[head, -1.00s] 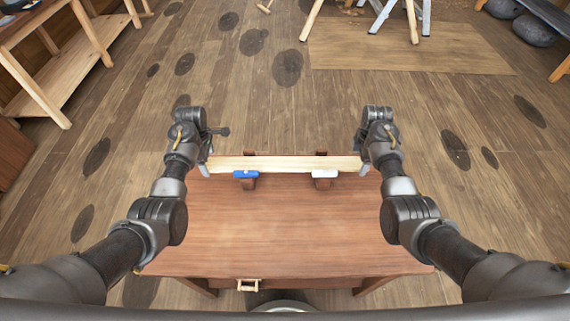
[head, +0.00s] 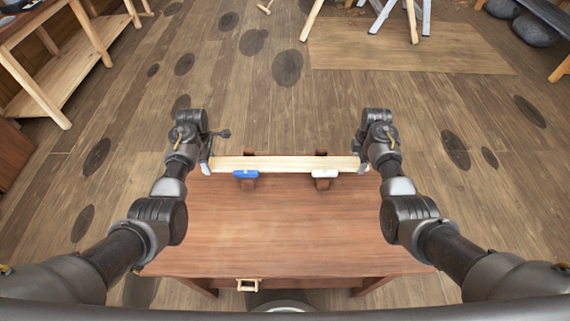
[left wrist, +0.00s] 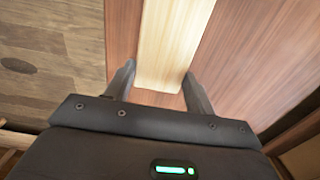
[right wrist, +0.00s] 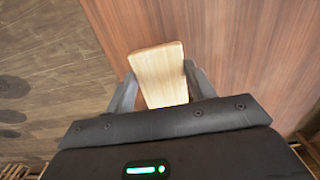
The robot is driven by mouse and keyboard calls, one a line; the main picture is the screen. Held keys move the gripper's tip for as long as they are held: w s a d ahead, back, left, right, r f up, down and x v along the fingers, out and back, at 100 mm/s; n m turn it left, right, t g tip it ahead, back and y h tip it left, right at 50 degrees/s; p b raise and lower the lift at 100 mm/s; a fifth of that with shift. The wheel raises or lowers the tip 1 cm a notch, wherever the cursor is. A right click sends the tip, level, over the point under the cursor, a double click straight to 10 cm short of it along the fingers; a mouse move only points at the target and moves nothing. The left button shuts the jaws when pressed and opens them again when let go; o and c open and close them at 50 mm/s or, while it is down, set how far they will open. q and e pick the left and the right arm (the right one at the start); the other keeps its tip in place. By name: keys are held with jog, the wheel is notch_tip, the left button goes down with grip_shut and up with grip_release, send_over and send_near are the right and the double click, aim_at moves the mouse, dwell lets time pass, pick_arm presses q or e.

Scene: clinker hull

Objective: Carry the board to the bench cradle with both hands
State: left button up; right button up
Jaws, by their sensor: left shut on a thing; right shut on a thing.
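The pale wooden board (head: 285,163) lies level across the far edge of the bench (head: 285,225). My left gripper (head: 206,165) is shut on its left end, and my right gripper (head: 363,163) is shut on its right end. The board also shows between the fingers in the left wrist view (left wrist: 172,45) and the right wrist view (right wrist: 160,75). The cradle has two brown supports, one with a blue pad (head: 246,174) and one with a white pad (head: 324,174). The board is over these supports; I cannot tell whether it touches them.
The bench top nearer me is clear. A small pale wooden handle-like piece (head: 248,285) shows at its near edge. A wooden rack (head: 75,65) stands at the far left. Trestle legs (head: 395,20) and dark rounded stones (head: 536,30) are at the far right.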

pick_arm(q)
jog(key=shift+r, duration=0.1)
pick_arm(e)
jog(key=shift+r, duration=0.1)
